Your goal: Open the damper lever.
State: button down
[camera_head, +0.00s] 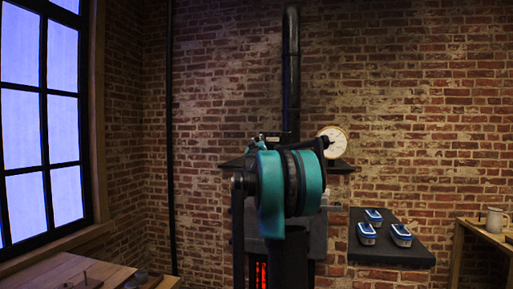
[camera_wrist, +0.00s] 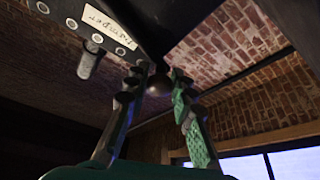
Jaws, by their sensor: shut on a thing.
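The damper lever shows in the wrist view as a dark round knob (camera_wrist: 158,87) between my fingertips, under a dark plate. A pale label (camera_wrist: 100,22), seen upside down and seeming to read "Damper", is on that plate (camera_wrist: 140,25). My gripper (camera_wrist: 155,78) is shut on the knob, one finger on each side. The lever's shaft is mostly hidden. In the head view my teal arm covers the front of the stove, and I cannot make out the lever there.
A short metal peg (camera_wrist: 88,62) juts from the plate beside my left finger. A black stovepipe (camera_head: 291,70) rises behind my arm, near a round gauge (camera_head: 332,141). A dark shelf (camera_head: 388,253) at right holds several blue-and-white containers (camera_head: 366,233). A mug (camera_head: 494,220) stands far right.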

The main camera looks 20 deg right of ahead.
jog(key=s+d+r+m+g+h, duration=0.6)
jog(key=d+r+m+h, duration=0.1)
jog(key=m, duration=1.2)
jog(key=shift+d+r, duration=0.75)
jog(key=shift+d, duration=0.1)
jog(key=c, duration=1.3)
grip_release()
jog(key=shift+d, duration=0.1)
jog(key=shift+o, duration=0.2)
jog(key=v, duration=1.2)
